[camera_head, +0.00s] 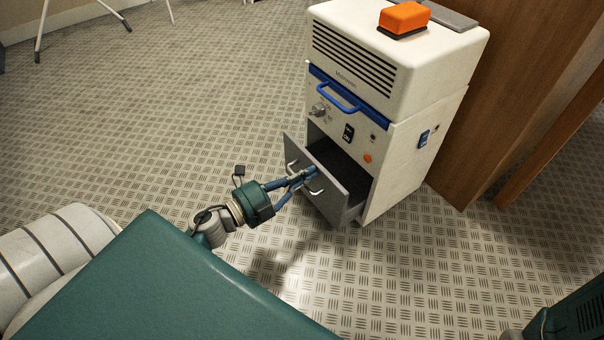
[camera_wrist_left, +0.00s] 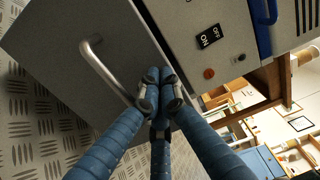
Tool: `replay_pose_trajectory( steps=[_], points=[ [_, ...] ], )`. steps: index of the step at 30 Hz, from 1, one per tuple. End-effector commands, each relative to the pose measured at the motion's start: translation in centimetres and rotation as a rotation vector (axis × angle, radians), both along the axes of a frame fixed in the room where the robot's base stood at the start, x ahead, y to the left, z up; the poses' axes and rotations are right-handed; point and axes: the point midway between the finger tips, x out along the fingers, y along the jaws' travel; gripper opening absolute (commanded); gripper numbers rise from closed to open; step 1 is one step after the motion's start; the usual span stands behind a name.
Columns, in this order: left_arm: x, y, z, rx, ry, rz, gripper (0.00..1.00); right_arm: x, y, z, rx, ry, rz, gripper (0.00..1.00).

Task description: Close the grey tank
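The grey tank (camera_head: 338,205) is a drawer-like box low in the white machine (camera_head: 400,150). It stands pulled out, with its dark inside showing behind the front panel. The panel fills the upper left of the left wrist view (camera_wrist_left: 60,60), with a curved metal handle (camera_wrist_left: 103,72). My left gripper (camera_head: 308,174) is at the panel near the handle and upper edge. In the wrist view its blue fingers (camera_wrist_left: 160,92) come together at the tips, with nothing visible between them. They overlap the handle's near end; I cannot tell whether they touch it. My right gripper is out of view.
An orange block (camera_head: 404,17) lies on top of the machine. A blue handle (camera_head: 335,95), knob and switches are on its front above the tank. A wooden panel (camera_head: 510,80) stands close on the right.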

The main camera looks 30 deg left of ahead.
Motion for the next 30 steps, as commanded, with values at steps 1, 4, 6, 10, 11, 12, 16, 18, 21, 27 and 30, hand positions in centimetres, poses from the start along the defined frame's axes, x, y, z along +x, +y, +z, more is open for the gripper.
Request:
replay_pose_trajectory(
  steps=[1,4,6,10,11,12,16,18,21,27,30],
  points=[
    [0.0,0.0,0.0,0.0,0.0,0.0,0.0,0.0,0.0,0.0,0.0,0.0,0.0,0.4],
    [0.0,0.0,0.0,0.0,0.0,0.0,0.0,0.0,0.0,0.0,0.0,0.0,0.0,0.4],
    [0.5,-0.2,0.1,-0.001,-0.002,0.0,0.0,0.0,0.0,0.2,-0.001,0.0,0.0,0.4],
    [2.9,-1.2,0.3,-0.003,-0.003,-0.001,0.0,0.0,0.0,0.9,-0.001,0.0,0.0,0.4],
    [3.7,-1.5,0.4,-0.003,-0.004,-0.001,0.0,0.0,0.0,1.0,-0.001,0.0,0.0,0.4],
    [4.6,-1.9,0.4,-0.003,-0.004,-0.002,0.0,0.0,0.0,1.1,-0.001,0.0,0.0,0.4],
    [7.1,-2.9,0.1,-0.002,-0.002,-0.001,0.0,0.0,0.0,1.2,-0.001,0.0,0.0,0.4],
    [8.0,-3.3,0.1,-0.001,-0.001,0.0,0.0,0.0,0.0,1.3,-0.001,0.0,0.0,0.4],
    [8.6,-3.5,0.0,0.0,0.0,0.0,0.0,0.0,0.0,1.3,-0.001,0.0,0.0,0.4],
    [8.7,-3.5,0.1,0.001,-0.001,0.002,0.0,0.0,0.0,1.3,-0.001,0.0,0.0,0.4],
    [8.8,-3.5,0.1,0.001,-0.002,0.003,0.0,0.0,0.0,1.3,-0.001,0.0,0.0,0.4]
  ],
)
